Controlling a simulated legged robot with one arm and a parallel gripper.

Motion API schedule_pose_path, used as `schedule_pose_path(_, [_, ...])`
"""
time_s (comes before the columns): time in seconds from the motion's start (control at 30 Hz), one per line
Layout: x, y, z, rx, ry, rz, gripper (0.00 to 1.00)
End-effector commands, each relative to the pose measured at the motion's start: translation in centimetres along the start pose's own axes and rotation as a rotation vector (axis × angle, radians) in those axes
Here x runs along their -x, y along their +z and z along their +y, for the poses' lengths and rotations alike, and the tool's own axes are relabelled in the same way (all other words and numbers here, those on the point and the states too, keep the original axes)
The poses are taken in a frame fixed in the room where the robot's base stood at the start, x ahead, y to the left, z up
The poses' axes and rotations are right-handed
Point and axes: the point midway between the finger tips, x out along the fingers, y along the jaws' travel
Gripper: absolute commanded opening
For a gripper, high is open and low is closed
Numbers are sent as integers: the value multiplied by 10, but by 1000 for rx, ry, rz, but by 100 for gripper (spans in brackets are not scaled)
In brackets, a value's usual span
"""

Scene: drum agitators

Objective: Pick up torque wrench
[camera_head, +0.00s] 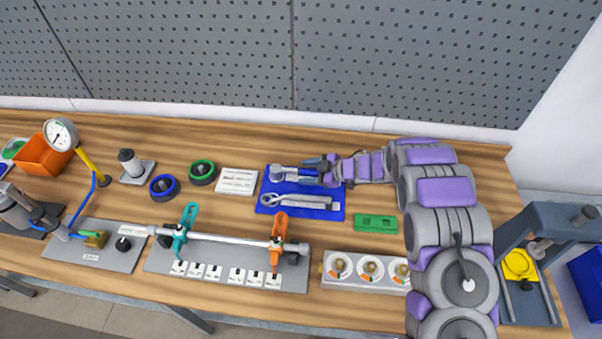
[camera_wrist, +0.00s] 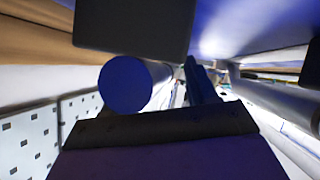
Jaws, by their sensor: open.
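A tool with a round grey head and a blue handle, seemingly the torque wrench (camera_head: 279,173), lies along the back of a blue mat (camera_head: 325,213). A grey spanner (camera_head: 292,201) with a ring end lies in front of it. My gripper (camera_head: 312,171) is open, low over the back right of the mat, with its fingers around or very close to the blue handle; I cannot tell whether they touch it. The gripper hides the handle's right part. In the wrist view, a round blue end on a pale shaft (camera_wrist: 125,85), probably the handle, shows close up beside the dark jaw parts.
A green block (camera_head: 376,223) lies right of the mat, and a three-dial panel (camera_head: 370,269) stands in front. A white card (camera_head: 237,181) lies to the left. A plate with a long bar and clamps (camera_head: 225,262) is at the front. The pegboard wall is behind.

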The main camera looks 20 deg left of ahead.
Motion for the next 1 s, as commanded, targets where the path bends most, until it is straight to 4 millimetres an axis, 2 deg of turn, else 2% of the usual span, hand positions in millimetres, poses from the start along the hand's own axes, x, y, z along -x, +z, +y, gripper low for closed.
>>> schedule_pose_path(0.1, [-6,0,0,0,0,0,57])
schedule_pose_path(0.3, [-4,0,0,0,1,1,57])
schedule_pose_path(0.9, [-5,0,0,0,0,1,0])
schedule_pose_path(1.0, [-6,0,0,0,0,1,0])
